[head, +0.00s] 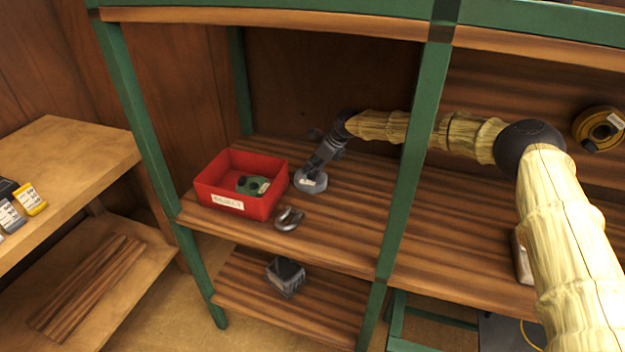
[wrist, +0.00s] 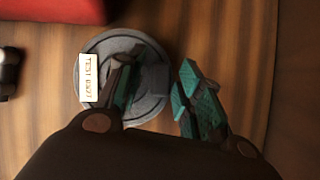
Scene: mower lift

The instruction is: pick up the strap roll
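My gripper (head: 314,170) is at a grey round disc (head: 308,186) on the middle shelf. In the wrist view my gripper (wrist: 156,84) has its two teal-padded fingers apart. One finger is over the disc (wrist: 150,98), the other just beyond its right edge. I cannot tell if they touch it. The disc bears a white label reading roughly "TEST". A green round item (head: 250,186) with a pale label lies in the red bin, and a yellow-and-black roll (head: 592,130) is at the far right. I cannot tell for certain which is the strap roll.
The red bin (head: 226,203) stands left of the disc, with a metal shackle (head: 289,218) in front. A dark grey block (head: 286,277) sits on the shelf below. A green post (head: 408,165) stands beside my arm. A wooden bench (head: 75,165) is at left.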

